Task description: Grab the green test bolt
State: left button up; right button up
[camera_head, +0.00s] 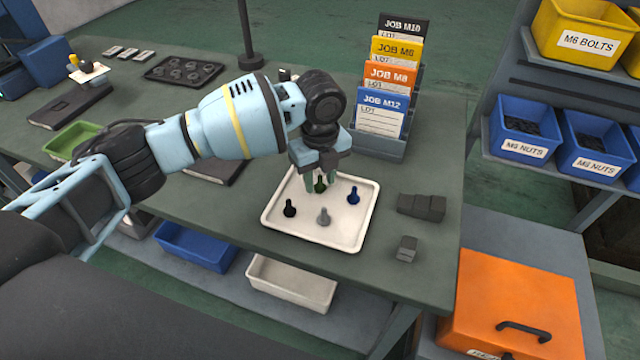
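The green test bolt (320,186) stands in a white tray (352,240) on the workbench, near the tray's back edge. My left gripper (321,181) points down over it, with one finger on each side of the bolt. The fingers look apart, wider than the bolt; any contact is too small to make out. The bolt's upper part is partly hidden by the gripper. A black bolt (289,208), a grey bolt (323,216) and a blue bolt (354,195) stand in the same tray. My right gripper is not in view.
A rack of job cards (382,110) stands close behind the gripper. Dark blocks (422,207) sit right of the tray. A green bin (72,140) and a dark tray of parts (184,69) lie left. An orange box (510,300) is beyond the bench's right edge.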

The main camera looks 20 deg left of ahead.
aim_at(320, 176)
pick_arm(q)
grip_shut()
notch_tip(320, 176, up, 10)
dwell(0.7)
